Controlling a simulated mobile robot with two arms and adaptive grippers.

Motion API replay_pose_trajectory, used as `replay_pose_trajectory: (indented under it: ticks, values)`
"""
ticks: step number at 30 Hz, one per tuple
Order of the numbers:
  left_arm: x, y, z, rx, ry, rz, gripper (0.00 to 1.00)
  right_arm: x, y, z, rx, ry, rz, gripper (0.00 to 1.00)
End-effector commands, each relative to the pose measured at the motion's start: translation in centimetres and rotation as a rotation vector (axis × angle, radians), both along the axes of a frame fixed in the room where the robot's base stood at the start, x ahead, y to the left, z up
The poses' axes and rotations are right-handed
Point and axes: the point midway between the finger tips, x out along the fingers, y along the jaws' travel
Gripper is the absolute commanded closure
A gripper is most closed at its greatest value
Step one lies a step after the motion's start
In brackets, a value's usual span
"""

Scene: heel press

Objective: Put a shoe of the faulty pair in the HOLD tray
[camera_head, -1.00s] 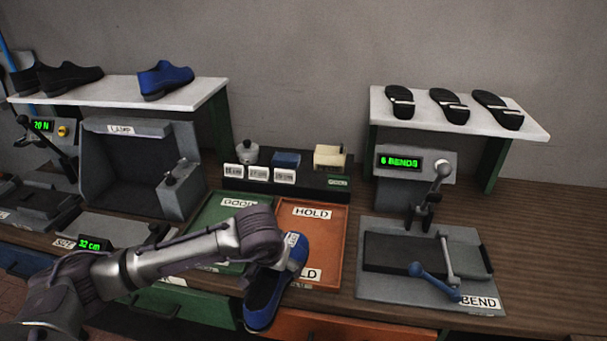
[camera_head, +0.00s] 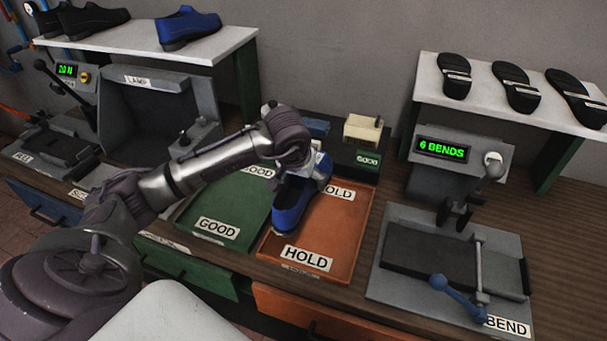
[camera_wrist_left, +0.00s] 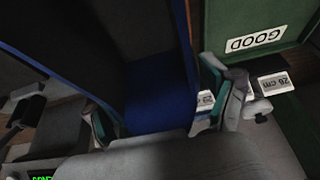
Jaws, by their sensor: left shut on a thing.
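My left gripper (camera_head: 318,167) is shut on a blue shoe (camera_head: 290,205) with a dark opening. The shoe is over the left part of the orange HOLD tray (camera_head: 335,235), toe towards the tray's front; I cannot tell whether it touches the tray floor. In the left wrist view the blue shoe (camera_wrist_left: 160,95) fills the middle, between the fingers of the left gripper (camera_wrist_left: 160,115). Another blue shoe (camera_head: 187,28) stands on the left white shelf. My right gripper is not in view.
The green GOOD tray (camera_head: 230,205) lies directly left of the HOLD tray. The bend press (camera_head: 450,265) with its blue-handled lever stands to the right. Black sandals (camera_head: 520,88) are on the right shelf, black shoes (camera_head: 90,20) on the left shelf. The HOLD tray's front part is bare.

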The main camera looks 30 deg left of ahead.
Motion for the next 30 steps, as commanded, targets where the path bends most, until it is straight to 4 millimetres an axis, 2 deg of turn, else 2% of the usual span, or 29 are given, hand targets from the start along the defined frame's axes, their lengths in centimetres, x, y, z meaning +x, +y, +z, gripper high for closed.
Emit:
replay_pose_trajectory:
  ticks: [1, 8, 15, 20, 30]
  values:
    - [0.0, -0.1, -0.9, -0.002, 0.001, 0.001, 0.69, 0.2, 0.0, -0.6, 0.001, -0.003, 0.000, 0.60]
    - [0.0, 0.0, -3.7, -0.002, 0.001, 0.001, 0.69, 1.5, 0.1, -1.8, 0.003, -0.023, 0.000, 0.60]
    - [0.1, 0.0, -6.5, 0.001, -0.003, 0.000, 0.69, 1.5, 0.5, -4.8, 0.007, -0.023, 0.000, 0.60]
    - [0.1, 0.0, -7.2, 0.000, -0.003, 0.001, 0.69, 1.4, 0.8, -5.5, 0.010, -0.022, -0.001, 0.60]
    - [0.0, 0.0, -7.2, 0.000, -0.002, 0.001, 0.69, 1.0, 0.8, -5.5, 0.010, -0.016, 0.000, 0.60]
